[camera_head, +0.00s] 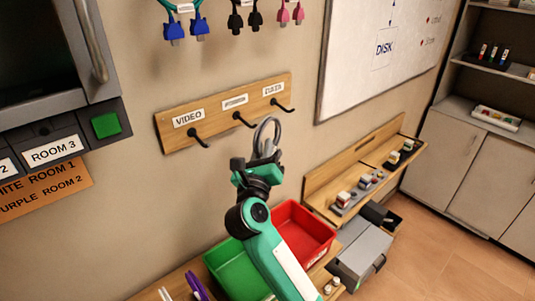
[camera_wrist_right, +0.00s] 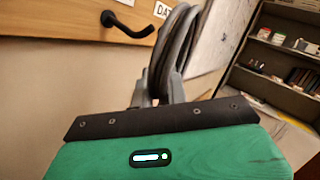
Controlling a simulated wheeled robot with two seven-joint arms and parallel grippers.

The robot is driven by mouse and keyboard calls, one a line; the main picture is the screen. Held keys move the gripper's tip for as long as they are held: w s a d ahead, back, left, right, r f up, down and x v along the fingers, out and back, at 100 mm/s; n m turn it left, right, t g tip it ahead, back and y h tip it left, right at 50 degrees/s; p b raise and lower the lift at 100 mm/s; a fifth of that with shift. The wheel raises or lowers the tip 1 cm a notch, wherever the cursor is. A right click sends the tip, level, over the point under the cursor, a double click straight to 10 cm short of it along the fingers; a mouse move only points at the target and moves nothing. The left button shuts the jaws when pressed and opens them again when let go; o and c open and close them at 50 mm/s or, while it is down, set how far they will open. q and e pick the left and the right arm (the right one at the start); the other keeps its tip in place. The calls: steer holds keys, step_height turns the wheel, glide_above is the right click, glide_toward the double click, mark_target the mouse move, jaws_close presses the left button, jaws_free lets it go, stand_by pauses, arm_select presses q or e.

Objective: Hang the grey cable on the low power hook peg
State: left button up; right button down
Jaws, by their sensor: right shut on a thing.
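The grey cable (camera_head: 266,138) is a looped coil held upright in my right gripper (camera_head: 258,170). In the right wrist view the coil (camera_wrist_right: 178,45) rises from the closed jaws, its plugs low between them. The low hook board (camera_head: 217,112) is a wooden strip on the wall with three black pegs. The left label reads VIDEO. The middle label is too small to read surely, and its peg (camera_head: 242,119) is up and left of the cable. The right peg (camera_head: 283,106) is up and right. A black peg (camera_wrist_right: 128,25) also shows left of the coil, apart from it. My left gripper is out of view.
Blue (camera_head: 187,26), black and pink cables hang above the board. A wooden ledge (camera_head: 350,165) with small items is at right. A cabinet (camera_head: 50,50) is at upper left.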

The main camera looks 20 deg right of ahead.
steer(key=w+a+f+b, duration=0.2)
steer(key=w+b, duration=0.1)
steer(key=w, duration=0.3)
stand_by(0.8)
steer(key=shift+a+f, duration=0.1)
stand_by(0.5)
steer(key=c, duration=1.3)
jaws_free()
